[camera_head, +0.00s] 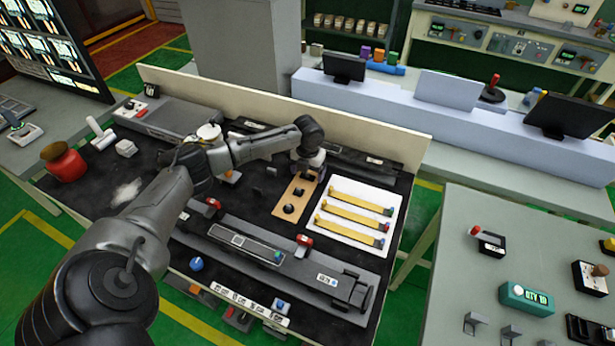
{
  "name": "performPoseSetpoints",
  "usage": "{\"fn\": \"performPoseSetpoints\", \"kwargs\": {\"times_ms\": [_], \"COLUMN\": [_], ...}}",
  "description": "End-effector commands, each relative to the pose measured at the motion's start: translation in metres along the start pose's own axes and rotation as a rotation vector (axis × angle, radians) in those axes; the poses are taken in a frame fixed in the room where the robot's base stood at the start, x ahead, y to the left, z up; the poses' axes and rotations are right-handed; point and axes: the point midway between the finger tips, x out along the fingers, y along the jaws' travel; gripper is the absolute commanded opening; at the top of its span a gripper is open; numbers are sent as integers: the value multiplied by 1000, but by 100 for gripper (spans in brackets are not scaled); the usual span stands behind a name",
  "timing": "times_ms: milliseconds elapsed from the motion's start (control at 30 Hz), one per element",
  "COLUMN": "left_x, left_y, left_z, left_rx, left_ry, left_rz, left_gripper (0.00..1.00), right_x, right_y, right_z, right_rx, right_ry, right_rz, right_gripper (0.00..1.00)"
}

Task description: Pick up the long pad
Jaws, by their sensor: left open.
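I cannot tell for sure which thing is the long pad. Three long yellow strips (357,212) with small coloured ends lie side by side on a white tray (333,241). A long dark grey bar with a pale label (245,243) lies in a fixture (330,275) on the near part of the black bench top. A tan board with dark round knobs (296,196) lies left of the tray. My left gripper (306,172) points down at the far end of the tan board, left of the strips. It is open; its fingertips are small and partly hidden. My right gripper is out of view.
Red clamps (304,241) stand at the fixture. A blue knob (197,264) sits near the front edge. A red pot (64,162) is at the bench's left. A cream panel (370,137) bounds the bench's far side. A gap with green floor separates the right bench (500,210).

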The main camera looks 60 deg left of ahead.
Motion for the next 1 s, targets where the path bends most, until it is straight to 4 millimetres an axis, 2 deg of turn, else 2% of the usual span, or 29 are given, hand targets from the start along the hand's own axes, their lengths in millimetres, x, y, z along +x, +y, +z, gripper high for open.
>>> {"fn": "performPoseSetpoints", "kwargs": {"times_ms": [67, 533, 833, 1000], "left_x": [0, 0, -2, -11], "left_y": [0, 0, 0, 0], "left_z": [0, 0, 0, 0], "left_rx": [0, 0, 0, 0], "left_ry": [0, 0, 0, 0], "left_rz": [0, 0, 0, 0], "left_gripper": [79, 34, 32, 32], "right_x": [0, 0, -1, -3], "right_y": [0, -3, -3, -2], "right_z": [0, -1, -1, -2], "right_rx": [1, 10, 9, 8], "right_ry": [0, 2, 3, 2], "right_rz": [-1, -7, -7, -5], "right_gripper": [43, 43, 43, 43]}}
